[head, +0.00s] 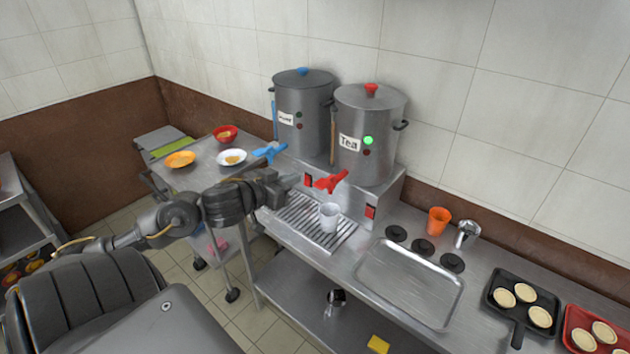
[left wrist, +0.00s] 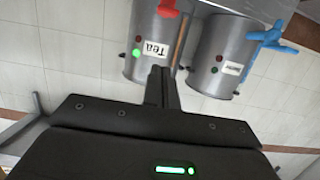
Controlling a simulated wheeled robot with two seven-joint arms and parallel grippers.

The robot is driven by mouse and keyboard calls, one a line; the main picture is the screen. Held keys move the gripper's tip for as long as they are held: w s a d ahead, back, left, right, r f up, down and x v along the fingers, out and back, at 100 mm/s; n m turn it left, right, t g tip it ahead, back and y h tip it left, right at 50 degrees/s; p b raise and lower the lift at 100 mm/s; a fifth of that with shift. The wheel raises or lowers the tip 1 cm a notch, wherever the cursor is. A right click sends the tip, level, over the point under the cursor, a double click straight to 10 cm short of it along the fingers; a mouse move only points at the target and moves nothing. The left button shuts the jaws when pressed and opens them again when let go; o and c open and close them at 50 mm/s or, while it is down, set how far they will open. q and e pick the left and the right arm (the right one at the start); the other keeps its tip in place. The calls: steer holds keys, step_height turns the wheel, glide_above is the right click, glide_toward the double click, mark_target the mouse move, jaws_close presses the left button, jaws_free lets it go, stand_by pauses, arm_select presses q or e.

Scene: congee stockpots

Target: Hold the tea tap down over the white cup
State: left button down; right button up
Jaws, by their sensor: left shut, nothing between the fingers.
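The tea pot (head: 369,135) is a tall steel stockpot labelled "Tea" with a red knob and a lit green light. Its red tap (head: 331,181) sticks out at the front, above the white cup (head: 328,217), which stands on the drip grate (head: 304,222). My left gripper (head: 292,181) is shut and empty, just left of the red tap in the head view; I cannot tell whether they touch. In the left wrist view the shut fingers (left wrist: 160,88) point towards the tea pot (left wrist: 150,45), and the red tap (left wrist: 168,8) is at the top edge. My right gripper is not in view.
A second steel pot (head: 302,105) with a blue tap (head: 270,152) stands left of the tea pot. A steel tray (head: 408,282), an orange cup (head: 438,220) and a black pan (head: 522,303) with tarts lie to the right. A trolley with bowls (head: 205,160) stands behind my arm.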

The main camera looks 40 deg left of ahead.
arm_select(q)
steer(key=p, duration=0.2)
glide_above(325, 183)
steer(key=f+v, duration=0.1)
steer(key=v, duration=0.3)
step_height(325, 183, down, 2)
steer(key=f, duration=0.4)
steer(key=shift+w+a+f+p, duration=0.25)
steer(key=shift+a+f+p, duration=0.05)
steer(key=shift+a, duration=0.1)
